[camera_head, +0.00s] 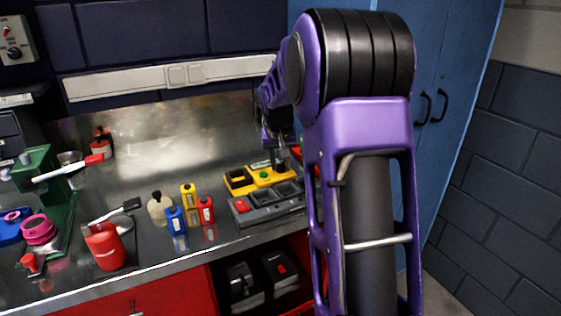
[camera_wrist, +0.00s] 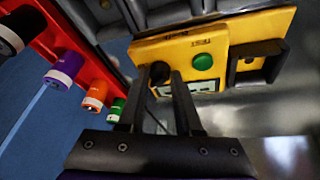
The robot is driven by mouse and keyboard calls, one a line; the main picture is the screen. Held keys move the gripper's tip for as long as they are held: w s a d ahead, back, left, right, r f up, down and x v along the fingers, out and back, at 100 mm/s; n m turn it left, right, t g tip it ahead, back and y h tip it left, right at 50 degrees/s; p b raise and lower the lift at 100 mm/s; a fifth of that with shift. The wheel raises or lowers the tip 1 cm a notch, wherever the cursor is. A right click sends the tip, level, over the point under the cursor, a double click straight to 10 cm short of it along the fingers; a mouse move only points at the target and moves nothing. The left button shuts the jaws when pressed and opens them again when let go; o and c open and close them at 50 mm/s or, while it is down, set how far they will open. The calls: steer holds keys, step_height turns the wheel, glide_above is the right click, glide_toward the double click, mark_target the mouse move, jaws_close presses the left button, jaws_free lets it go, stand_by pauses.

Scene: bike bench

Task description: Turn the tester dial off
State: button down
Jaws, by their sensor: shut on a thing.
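The tester (camera_head: 262,176) is a yellow box on the bench, just behind a grey tray. In the wrist view the yellow tester (camera_wrist: 222,38) shows a green round button or lamp and small black markings. Its black dial (camera_wrist: 160,72) sits left of the green button. My gripper (camera_wrist: 161,80) has its two fingers closed on either side of the dial. In the head view my gripper (camera_head: 275,155) reaches down over the tester, and my arm partly blocks it. The dial's setting cannot be read.
A grey tray (camera_head: 265,212) stands in front of the tester. Blue (camera_head: 175,220), yellow (camera_head: 189,197) and red (camera_head: 206,211) small bottles stand to its left. A red rack (camera_wrist: 60,45) with coloured cylinders is close beside my fingers in the wrist view.

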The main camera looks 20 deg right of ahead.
steer(key=n+p, duration=0.1)
steer(key=n, duration=0.1)
steer(key=n+y+p, duration=0.2)
steer(key=n, duration=0.1)
steer(key=shift+s+d+r+n+t, duration=0.1)
steer(key=shift+d+n+t, duration=0.2)
steer(key=n+y+p, duration=0.1)
steer(key=n, duration=0.2)
steer(key=n+y, duration=0.1)
steer(key=n, duration=0.2)
steer(key=shift+d+p, duration=0.2)
steer(key=shift+p, duration=0.2)
steer(key=c, duration=0.6)
jaws_free()
steer(key=w+p+v, duration=0.1)
steer(key=v, duration=1.6)
steer(key=shift+d+r+p, duration=0.25)
steer(key=shift+d+p, duration=0.05)
